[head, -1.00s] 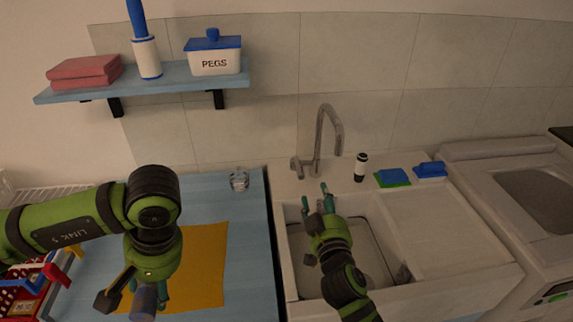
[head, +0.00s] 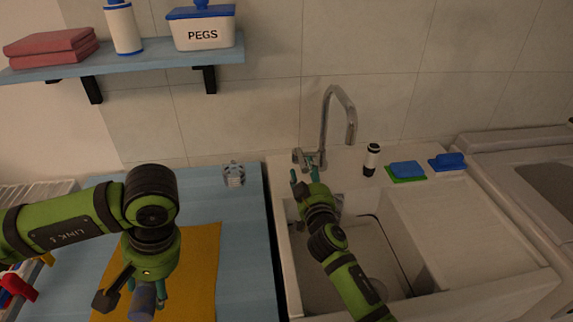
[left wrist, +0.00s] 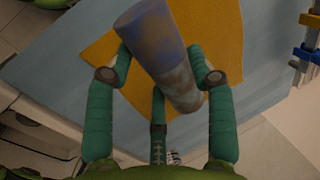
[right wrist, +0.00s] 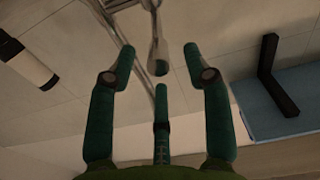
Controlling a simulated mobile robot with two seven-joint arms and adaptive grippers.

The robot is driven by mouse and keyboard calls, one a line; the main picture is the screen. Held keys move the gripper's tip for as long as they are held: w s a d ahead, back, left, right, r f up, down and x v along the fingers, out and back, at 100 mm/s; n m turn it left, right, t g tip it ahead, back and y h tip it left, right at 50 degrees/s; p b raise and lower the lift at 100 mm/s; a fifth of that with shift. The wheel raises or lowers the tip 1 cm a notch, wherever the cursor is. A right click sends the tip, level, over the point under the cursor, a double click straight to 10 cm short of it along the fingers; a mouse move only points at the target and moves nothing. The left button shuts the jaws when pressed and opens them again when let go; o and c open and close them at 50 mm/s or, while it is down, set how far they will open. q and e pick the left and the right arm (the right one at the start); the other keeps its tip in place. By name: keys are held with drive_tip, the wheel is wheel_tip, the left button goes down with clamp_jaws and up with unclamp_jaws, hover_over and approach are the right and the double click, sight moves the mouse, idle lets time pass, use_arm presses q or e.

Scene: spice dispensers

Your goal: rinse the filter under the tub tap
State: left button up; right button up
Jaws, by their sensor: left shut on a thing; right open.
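The filter (head: 143,302) is a grey-blue cylinder with brownish stains. My left gripper (head: 146,290) is shut on it above the orange mat; its fingers close around the cylinder in the left wrist view (left wrist: 162,55). The metal tap (head: 350,120) stands behind the white tub (head: 287,275), its tall curved spout reaching over the basin. My right gripper (head: 307,172) is open and empty at the tub's back edge, close to the tap's base and side lever. In the right wrist view, metal of the tap (right wrist: 157,45) shows just beyond the open fingers; contact cannot be told.
A black-and-white bottle (head: 372,160), a blue-and-green sponge (head: 406,170) and a blue brush (head: 448,162) stand right of the tap. A clear glass item (head: 233,175) stands on the blue counter (head: 250,240). A shelf (head: 150,60) holds a PEGS box (head: 202,30).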

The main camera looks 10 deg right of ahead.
sight(304, 162)
use_arm(q)
drive_tip(key=shift+w+f, duration=0.15)
drive_tip(key=shift+f, duration=0.05)
use_arm(e)
drive_tip(key=shift+w+f, duration=0.1)
drive_tip(key=shift+w, duration=1.7)
drive_tip(key=shift+s, duration=0.1)
clamp_jaws()
use_arm(q)
wheel_tip(304, 162, up, 3)
drive_tip(key=p, duration=0.2)
drive_tip(key=shift+p, duration=0.3)
use_arm(e)
drive_tip(key=shift+r+g, duration=0.3)
drive_tip(key=shift+r, duration=0.35)
use_arm(q)
drive_tip(key=shift+r+p, duration=0.4)
drive_tip(key=shift+p, duration=0.05)
use_arm(e)
drive_tip(key=shift+f, duration=0.15)
use_arm(q)
drive_tip(key=shift+f, duration=0.1)
